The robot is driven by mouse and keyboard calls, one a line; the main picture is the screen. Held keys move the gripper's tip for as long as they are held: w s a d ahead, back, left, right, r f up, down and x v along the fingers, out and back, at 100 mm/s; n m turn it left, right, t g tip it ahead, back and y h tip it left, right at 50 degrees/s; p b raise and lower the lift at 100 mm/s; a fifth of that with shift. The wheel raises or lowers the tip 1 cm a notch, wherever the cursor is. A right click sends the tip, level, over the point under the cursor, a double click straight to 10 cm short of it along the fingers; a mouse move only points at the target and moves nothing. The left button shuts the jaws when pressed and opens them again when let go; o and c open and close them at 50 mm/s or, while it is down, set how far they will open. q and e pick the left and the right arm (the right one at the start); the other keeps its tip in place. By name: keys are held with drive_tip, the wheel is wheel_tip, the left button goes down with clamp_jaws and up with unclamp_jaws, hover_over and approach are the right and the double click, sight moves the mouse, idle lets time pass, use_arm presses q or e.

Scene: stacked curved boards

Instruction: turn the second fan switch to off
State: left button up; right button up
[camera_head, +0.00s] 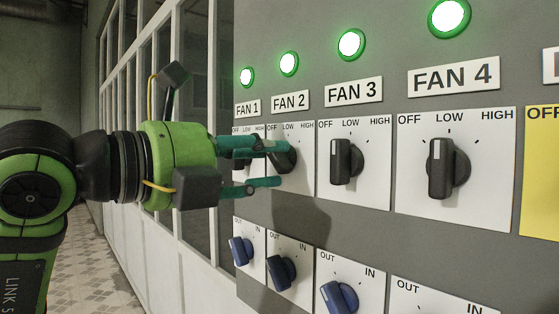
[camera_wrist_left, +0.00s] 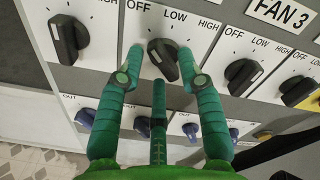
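The second fan switch (camera_head: 287,158) is a black rotary knob on a white plate marked OFF, LOW, HIGH under the FAN 2 label (camera_head: 290,101). My left gripper (camera_head: 277,163) is at this knob, its teal fingers partly hiding it. In the left wrist view the knob (camera_wrist_left: 163,60) sits between the two spread fingertips of the gripper (camera_wrist_left: 161,62), closer to the right one. A gap shows on its left; contact on the right cannot be told. The knob's upper end leans left there; its exact setting is unclear. The green lamp (camera_head: 289,63) above FAN 2 is lit. My right gripper is not in view.
The FAN 1 knob (camera_wrist_left: 68,38) is close on the left, the FAN 3 knob (camera_head: 345,161) on the right, and the FAN 4 knob (camera_head: 446,168) beyond. Blue OUT/IN knobs (camera_head: 281,272) sit below. A window frame (camera_head: 182,130) stands left of the panel.

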use_arm(q)
drive_tip(key=b+v, duration=0.2)
drive_tip(key=v, duration=0.4)
drive_tip(key=shift+a, duration=0.15)
idle(0.3)
